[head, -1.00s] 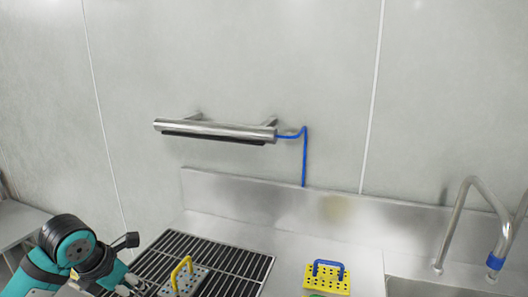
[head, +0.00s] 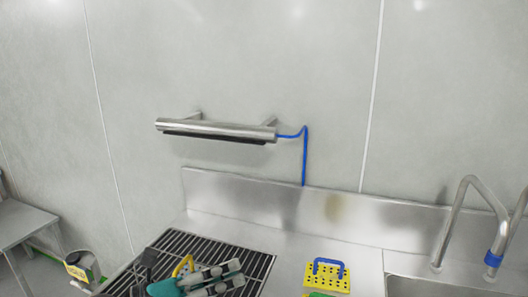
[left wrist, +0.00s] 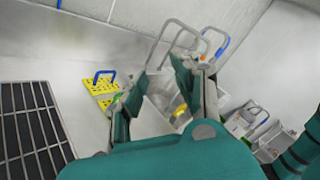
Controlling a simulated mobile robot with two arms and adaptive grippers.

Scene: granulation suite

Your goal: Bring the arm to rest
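My left gripper (head: 240,274), teal and grey, reaches over the black slatted rack (head: 258,262) in the head view, pointing right. In the left wrist view its fingers (left wrist: 166,72) are spread apart with nothing held between them. A block with a yellow handle (head: 182,265) is on the rack behind the gripper, which hides most of it. My right gripper is in neither view.
A yellow perforated block with a blue handle (head: 327,277) sits on the steel counter (head: 290,246) right of the rack. A sink with a faucet (head: 455,215) is farther right. A bar with a blue hose (head: 305,155) is on the wall. A labelled bin (head: 82,268) stands left.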

